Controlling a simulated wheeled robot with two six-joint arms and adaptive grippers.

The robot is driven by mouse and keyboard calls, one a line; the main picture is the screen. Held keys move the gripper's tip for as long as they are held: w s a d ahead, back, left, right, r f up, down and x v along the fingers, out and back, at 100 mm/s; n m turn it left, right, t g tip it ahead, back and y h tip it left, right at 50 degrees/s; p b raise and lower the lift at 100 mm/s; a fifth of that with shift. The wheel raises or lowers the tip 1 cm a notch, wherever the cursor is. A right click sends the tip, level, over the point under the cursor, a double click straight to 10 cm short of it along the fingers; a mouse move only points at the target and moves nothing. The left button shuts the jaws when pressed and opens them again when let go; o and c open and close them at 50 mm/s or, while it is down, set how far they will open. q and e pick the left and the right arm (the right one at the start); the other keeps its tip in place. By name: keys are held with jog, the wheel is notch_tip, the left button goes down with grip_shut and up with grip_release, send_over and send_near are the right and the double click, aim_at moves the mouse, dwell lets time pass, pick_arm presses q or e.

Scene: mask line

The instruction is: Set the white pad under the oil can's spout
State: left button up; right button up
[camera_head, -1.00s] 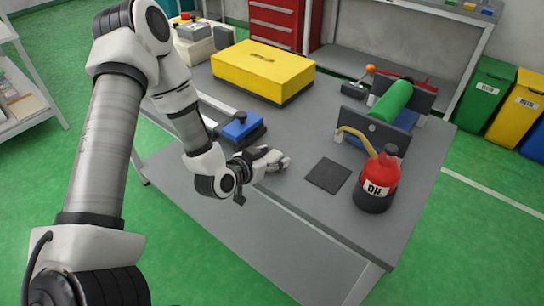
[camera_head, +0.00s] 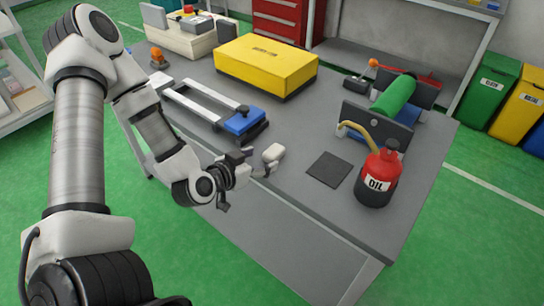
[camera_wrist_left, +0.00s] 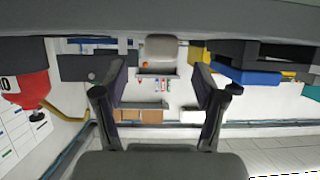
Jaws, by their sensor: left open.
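The small white pad (camera_head: 273,153) is on the grey table near its front edge. In the left wrist view the pad (camera_wrist_left: 160,50) shows beyond and between the two fingertips. My left gripper (camera_head: 262,164) is open beside the pad, on its near side, with nothing in its jaws (camera_wrist_left: 160,88). The red oil can (camera_head: 379,178) with a black base stands upright at the right front of the table. Its yellow spout (camera_head: 358,133) curves out to the left. The can also shows at the left of the wrist view (camera_wrist_left: 25,88). My right gripper is out of view.
A flat dark square (camera_head: 330,169) lies between the pad and the can. Behind the can is a dark fixture with a green roll (camera_head: 394,96). A blue-ended frame (camera_head: 243,121) and a yellow box (camera_head: 266,65) are farther back. Bare table (camera_head: 300,130) lies between them.

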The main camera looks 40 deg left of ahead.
aim_at(270, 153)
pick_arm(q)
jog(key=shift+w+f+b, duration=0.55)
jog(key=shift+w+b, duration=0.05)
jog(key=shift+b, duration=0.4)
jog(key=shift+w, duration=0.3)
jog(key=x, duration=0.4)
jog(key=shift+w+r+b, duration=0.2)
jog(key=shift+w+b, duration=0.1)
jog(key=shift+w, duration=0.2)
jog(key=shift+s+r, duration=0.1)
jog(key=shift+s, duration=0.05)
jog(key=c, duration=1)
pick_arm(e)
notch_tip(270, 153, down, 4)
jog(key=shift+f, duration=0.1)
pick_arm(q)
jog(key=shift+c, duration=0.6)
